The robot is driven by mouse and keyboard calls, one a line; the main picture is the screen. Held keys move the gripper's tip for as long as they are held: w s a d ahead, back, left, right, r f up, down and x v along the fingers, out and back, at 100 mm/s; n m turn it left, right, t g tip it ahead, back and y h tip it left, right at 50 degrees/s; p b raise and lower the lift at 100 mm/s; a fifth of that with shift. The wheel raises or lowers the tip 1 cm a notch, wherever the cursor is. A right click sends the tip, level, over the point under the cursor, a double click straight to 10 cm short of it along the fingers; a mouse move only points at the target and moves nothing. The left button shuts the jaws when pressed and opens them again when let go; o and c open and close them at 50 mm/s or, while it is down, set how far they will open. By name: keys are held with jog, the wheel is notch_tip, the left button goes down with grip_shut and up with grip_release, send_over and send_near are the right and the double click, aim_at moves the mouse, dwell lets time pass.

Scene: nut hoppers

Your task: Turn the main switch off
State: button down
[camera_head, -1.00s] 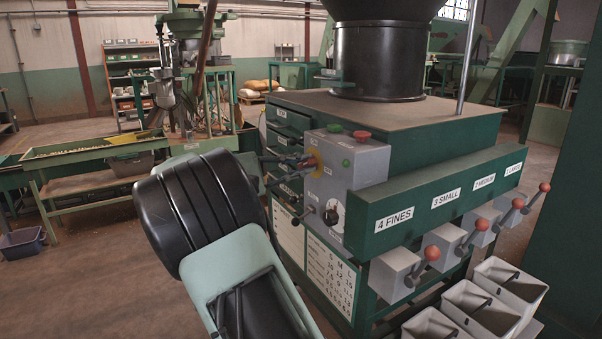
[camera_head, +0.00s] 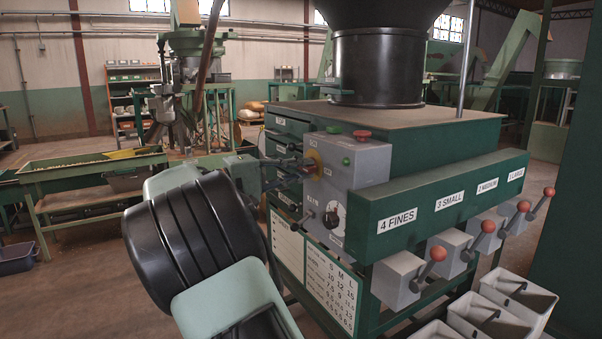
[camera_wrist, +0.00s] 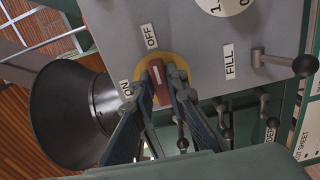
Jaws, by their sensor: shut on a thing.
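The main switch is a red handle (camera_wrist: 159,80) on a round yellow plate (camera_wrist: 145,64) on the grey control panel (camera_wrist: 195,25). In the wrist view an OFF label (camera_wrist: 151,36) is above the plate and an ON label (camera_wrist: 126,88) is at its left. My gripper (camera_wrist: 158,87) is shut on the handle, one finger on each side. The handle's upper end points roughly toward OFF; the fingers partly hide it. In the head view my gripper (camera_head: 307,166) reaches the yellow plate (camera_head: 316,158) from the left, and the handle is hard to make out.
The FILL lever (camera_wrist: 280,61) is on the same panel. Red-knobbed levers (camera_head: 437,254) and pale bins (camera_head: 520,292) are at the right. A long green trough (camera_head: 90,160) stands at the left.

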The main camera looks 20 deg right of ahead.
dwell(0.3)
jog(key=c, duration=1.9)
grip_release()
jog(key=shift+c, duration=0.2)
jog(key=shift+a, duration=0.1)
jog(key=s+a, duration=0.2)
jog(key=a, duration=0.9)
jog(key=shift+s+a, duration=0.15)
jog(key=shift+a, duration=0.2)
